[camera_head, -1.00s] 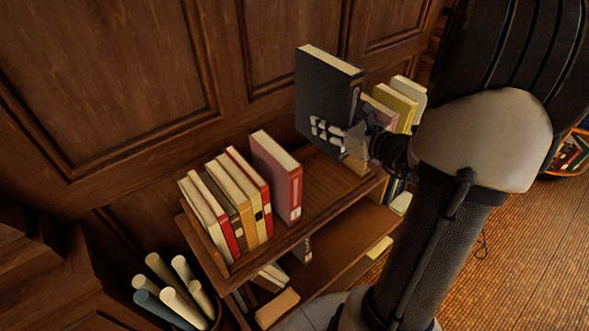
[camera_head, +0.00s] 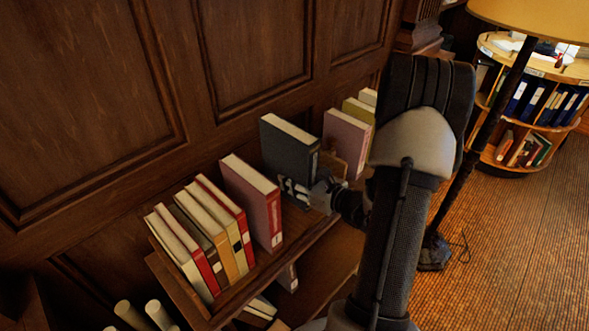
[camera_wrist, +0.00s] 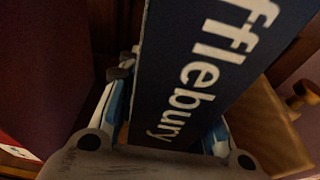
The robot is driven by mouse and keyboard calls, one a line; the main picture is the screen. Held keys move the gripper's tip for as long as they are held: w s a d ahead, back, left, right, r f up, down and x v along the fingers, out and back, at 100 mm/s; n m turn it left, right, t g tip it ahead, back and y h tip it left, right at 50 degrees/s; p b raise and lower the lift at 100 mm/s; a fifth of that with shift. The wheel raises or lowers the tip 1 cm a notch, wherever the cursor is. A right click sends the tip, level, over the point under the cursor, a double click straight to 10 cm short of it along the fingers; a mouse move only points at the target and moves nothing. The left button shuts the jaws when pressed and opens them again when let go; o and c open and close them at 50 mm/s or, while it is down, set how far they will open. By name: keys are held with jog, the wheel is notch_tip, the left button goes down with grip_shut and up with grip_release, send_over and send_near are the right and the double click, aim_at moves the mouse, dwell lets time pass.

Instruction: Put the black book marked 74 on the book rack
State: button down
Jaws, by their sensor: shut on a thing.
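The black book (camera_head: 285,150) stands upright in the head view, in the space between a dusty-pink book and a wooden piece on the rack. It also fills the middle of the wrist view (camera_wrist: 205,55), where white letters "fflebury" run along its spine. I cannot read a 74 on it. My gripper (camera_head: 303,192) is shut on the lower part of the book, with a finger on each side in the wrist view (camera_wrist: 165,115). The book rack (camera_head: 292,250) is a wooden shelf along the panelled wall. The book's lower edge is hidden, so I cannot tell whether it touches the rack.
The dusty-pink book (camera_head: 252,200) and several leaning books (camera_head: 205,235) stand left of the black book. A pink book (camera_head: 345,140) and others stand to its right, past the wooden piece (camera_head: 333,165). A floor lamp (camera_head: 490,130) and a round bookcase (camera_head: 530,105) are farther right.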

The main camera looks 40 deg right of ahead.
jog(key=shift+f+b, duration=0.65)
jog(key=shift+f, duration=1.9)
jog(key=shift+f, duration=0.1)
jog(key=c, duration=1.6)
grip_release()
jog(key=shift+f, duration=0.25)
jog(key=o, duration=0.5)
jog(key=shift+r, duration=0.1)
